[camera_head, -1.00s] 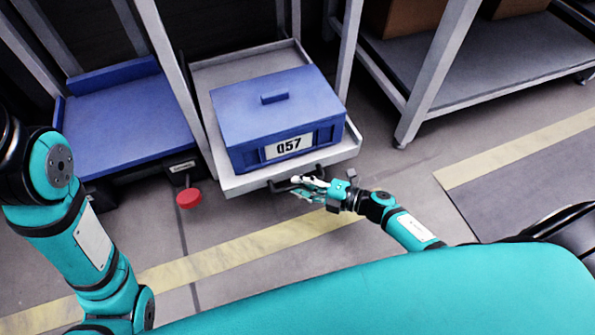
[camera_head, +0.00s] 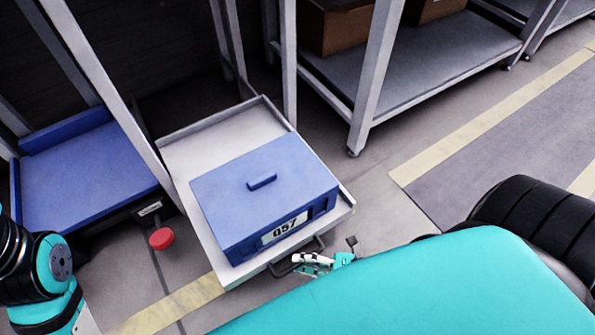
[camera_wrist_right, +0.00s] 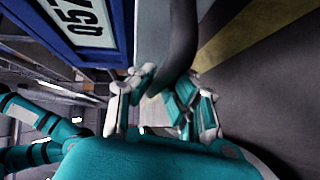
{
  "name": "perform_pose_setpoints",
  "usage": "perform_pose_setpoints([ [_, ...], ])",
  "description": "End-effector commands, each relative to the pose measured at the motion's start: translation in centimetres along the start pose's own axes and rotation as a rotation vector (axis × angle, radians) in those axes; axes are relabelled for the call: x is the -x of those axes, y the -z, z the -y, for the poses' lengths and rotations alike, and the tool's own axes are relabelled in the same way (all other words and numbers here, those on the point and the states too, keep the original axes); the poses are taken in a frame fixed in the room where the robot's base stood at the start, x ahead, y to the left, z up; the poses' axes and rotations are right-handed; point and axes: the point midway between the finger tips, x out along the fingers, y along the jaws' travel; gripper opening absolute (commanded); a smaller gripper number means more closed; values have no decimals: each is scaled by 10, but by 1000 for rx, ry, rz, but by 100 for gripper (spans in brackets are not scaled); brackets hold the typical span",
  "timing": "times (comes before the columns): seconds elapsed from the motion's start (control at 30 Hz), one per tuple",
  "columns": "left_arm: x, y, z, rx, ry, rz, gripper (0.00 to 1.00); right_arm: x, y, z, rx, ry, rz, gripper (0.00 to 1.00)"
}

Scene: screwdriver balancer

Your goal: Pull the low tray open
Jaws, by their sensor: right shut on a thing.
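The low tray (camera_head: 178,152) is a pale grey tray sticking far out of the rack at floor level. A blue lidded box (camera_head: 240,190) labelled 057 stands on its front part; the box also shows in the right wrist view (camera_wrist_right: 112,12). A dark bar handle (camera_head: 284,268) is on the tray's front edge. My right gripper (camera_head: 312,262) is at this handle, with its fingers closed around the dark bar (camera_wrist_right: 180,45) in the right wrist view. My left arm shows at the lower left edge, but its gripper is out of view.
A blue platform (camera_head: 85,180) with a red round knob (camera_head: 161,239) is left of the tray. Grey rack posts (camera_head: 100,85) stand beside the tray. A shelf (camera_head: 430,75) with cardboard boxes (camera_head: 335,25) is at the back right. Floor right of the tray is clear.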

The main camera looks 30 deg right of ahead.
Motion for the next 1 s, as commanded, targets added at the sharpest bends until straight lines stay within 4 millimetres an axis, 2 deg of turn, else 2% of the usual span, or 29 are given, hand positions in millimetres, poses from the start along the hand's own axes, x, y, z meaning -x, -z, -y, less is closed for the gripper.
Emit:
perform_pose_setpoints([
  [0.03, 0, 0, 0, 0, 0, 1, 40, 0, -2, -5, -2, -11, 2, 0],
  [0.37, 0, 0, 0, 1, 1, 0, 40, 0, -2, -5, -2, -12, 2, 0],
  [0.4, 0, 0, 0, 1, 1, 0, 40, 0, -2, -5, -1, -12, 2, 15],
  [0.57, 0, 0, 0, 1, 1, 1, 40, 0, -1, -4, -1, -9, 1, 36],
  [0.87, 1, -2, 0, -1, -1, 9, 40, 3, 0, -1, -1, -3, 0, 36],
  [1.0, 1, -1, 0, 0, -1, 7, 40, 18, 0, 0, -1, 0, 1, 36],
])
